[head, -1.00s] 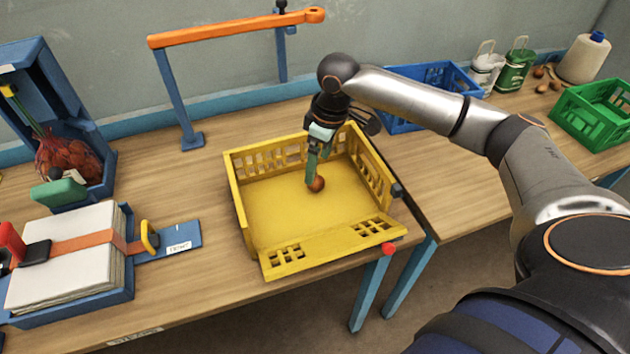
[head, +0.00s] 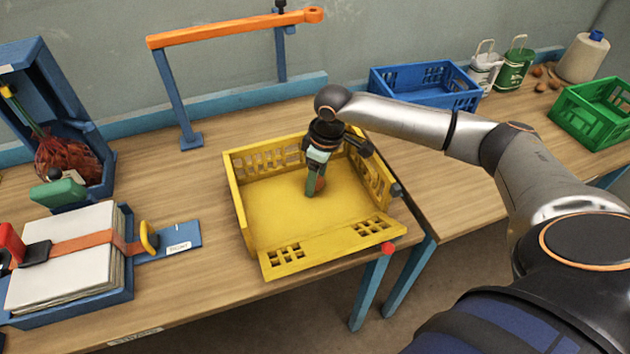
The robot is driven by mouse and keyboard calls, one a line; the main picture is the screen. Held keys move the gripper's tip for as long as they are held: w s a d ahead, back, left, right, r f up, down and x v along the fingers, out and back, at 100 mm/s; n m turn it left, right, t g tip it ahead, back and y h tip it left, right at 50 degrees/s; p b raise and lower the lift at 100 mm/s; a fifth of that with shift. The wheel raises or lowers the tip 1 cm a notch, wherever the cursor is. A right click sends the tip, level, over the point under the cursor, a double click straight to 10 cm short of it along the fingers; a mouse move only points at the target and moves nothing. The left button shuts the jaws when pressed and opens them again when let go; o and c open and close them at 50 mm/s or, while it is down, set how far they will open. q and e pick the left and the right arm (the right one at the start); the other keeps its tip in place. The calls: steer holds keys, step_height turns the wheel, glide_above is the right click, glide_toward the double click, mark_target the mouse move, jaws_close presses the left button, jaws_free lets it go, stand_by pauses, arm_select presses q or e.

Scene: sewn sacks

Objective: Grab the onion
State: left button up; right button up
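The onion (head: 321,184) is small and orange-brown and sits inside the yellow crate (head: 232,187), toward its back right part. My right gripper (head: 314,188) reaches down into the crate at the onion. Its green fingers cover most of the onion, and only a part shows at their right side. I cannot tell whether the fingers are apart around the onion or closed on it. My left gripper is not in view.
The crate's walls stand around my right gripper; its front flap (head: 330,249) lies low. A net bag (head: 68,161) sits in a blue holder at left. A blue crate (head: 425,92) and green crate (head: 597,120) stand at right. The crate's left floor is clear.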

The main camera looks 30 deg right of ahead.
jaws_close()
steer(key=shift+r, duration=0.1)
stand_by(0.3)
